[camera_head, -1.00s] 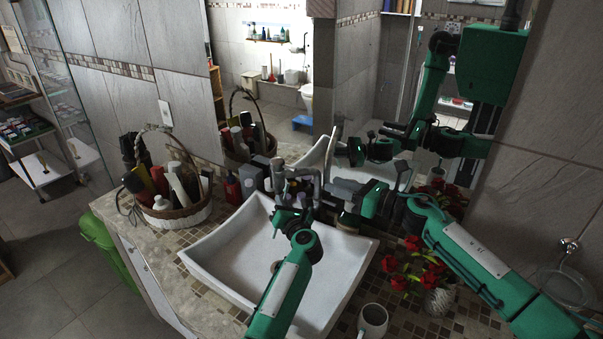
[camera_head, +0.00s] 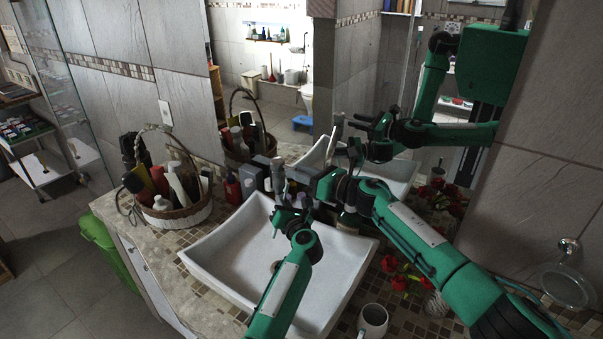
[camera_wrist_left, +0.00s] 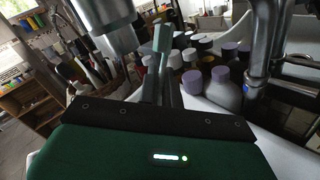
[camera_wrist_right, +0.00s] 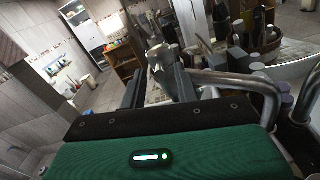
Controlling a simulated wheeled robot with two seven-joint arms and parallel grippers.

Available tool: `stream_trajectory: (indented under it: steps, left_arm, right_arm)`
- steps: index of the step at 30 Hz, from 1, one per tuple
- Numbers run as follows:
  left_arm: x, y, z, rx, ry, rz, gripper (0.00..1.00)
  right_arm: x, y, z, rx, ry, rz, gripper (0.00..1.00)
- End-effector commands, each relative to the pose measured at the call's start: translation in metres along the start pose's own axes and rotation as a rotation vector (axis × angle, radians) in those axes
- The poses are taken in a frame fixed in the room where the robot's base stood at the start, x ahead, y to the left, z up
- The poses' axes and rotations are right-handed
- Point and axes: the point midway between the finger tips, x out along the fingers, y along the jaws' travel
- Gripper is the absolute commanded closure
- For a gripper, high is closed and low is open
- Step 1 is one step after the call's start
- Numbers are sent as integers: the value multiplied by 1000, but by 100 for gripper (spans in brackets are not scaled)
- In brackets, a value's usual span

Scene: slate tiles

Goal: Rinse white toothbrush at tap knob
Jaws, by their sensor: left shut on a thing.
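The sink tap (camera_head: 278,174) stands at the back of the white sink (camera_head: 225,258). Its metal spout (camera_wrist_left: 105,30) looms large at upper left in the left wrist view. My left gripper (camera_head: 287,213) is low over the basin below the tap. It is shut on a slim pale thing (camera_wrist_left: 162,38), apparently the toothbrush, mostly hidden by the fingers. My right gripper (camera_head: 300,172) is at the tap's top. In the right wrist view its fingers are apart, with a grey metal part, apparently the tap knob (camera_wrist_right: 160,58), between their tips. Contact cannot be told.
A wicker basket (camera_head: 185,216) of bottles and a red bottle (camera_head: 233,188) stand left of the tap. A mug (camera_head: 373,320) and red flowers (camera_head: 398,283) are at right. A mirror is close behind the tap. The basin's left part is free.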

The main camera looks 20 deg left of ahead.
Motion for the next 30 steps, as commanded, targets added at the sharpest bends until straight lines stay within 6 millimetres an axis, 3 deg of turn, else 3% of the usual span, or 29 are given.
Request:
stream_trajectory:
  steps: [5,9,10,19,30]
  left_arm:
    - [0,0,0,0,0,0,100]
    - [0,0,0,0,0,0,100]
    - [0,0,0,0,0,0,100]
    - [0,0,0,0,0,0,100]
    - [0,0,0,0,0,0,100]
  right_arm:
    - [0,0,0,0,0,0,70]
    - [0,0,0,0,0,0,98]
    - [0,0,0,0,0,0,100]
    - [0,2,-2,-1,-2,-31,100]
    - [2,16,-4,-2,-35,-204,100]
